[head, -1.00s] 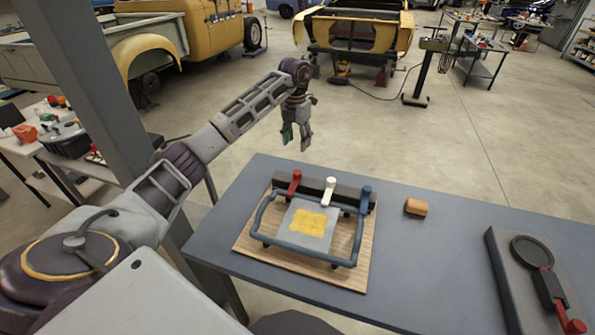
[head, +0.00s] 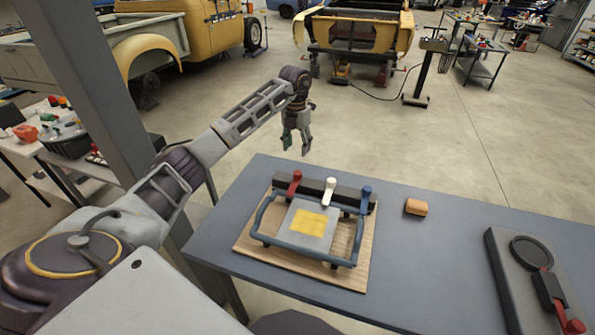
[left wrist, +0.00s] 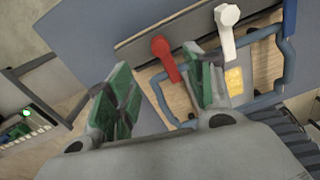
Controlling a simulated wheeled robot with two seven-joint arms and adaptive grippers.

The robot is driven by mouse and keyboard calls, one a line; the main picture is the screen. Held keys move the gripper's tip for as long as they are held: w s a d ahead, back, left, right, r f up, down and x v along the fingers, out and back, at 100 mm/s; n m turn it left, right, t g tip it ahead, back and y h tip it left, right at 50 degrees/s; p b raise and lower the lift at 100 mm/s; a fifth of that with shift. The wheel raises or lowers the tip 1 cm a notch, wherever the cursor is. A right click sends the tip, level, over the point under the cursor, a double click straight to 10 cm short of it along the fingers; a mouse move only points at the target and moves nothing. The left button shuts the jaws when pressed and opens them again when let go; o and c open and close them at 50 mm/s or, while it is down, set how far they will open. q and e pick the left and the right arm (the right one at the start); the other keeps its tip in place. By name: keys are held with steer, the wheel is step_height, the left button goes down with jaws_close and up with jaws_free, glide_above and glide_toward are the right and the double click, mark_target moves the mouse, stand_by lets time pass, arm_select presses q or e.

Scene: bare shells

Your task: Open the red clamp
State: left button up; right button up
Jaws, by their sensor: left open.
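The red clamp (head: 295,180) stands at the left end of a dark bar at the back of the fixture, its handle upright. A white clamp (head: 330,189) and a blue clamp (head: 365,197) stand to its right. My left gripper (head: 297,146) hangs open and empty above and behind the red clamp, fingers pointing down, apart from it. In the left wrist view the red clamp (left wrist: 164,55) shows beyond and between the green-padded fingers (left wrist: 160,90), closer to the right finger. The white clamp (left wrist: 227,18) is further right. My right gripper is not in view.
The fixture has a blue tubular frame (head: 305,255) around a grey plate with a yellow patch (head: 309,222), on a wooden board (head: 247,244). An orange-brown block (head: 416,207) and a dark device with a red knob (head: 574,326) lie right on the grey table (head: 440,255).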

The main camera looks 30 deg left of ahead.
mark_target(298, 172)
arm_select(q)
step_height(298, 172, down, 12)
steer(key=shift+d+r+p, duration=0.1)
steer(key=shift+d+p, duration=0.05)
steer(key=shift+p, duration=0.65)
steer(key=shift+c, duration=0.4)
jaws_close()
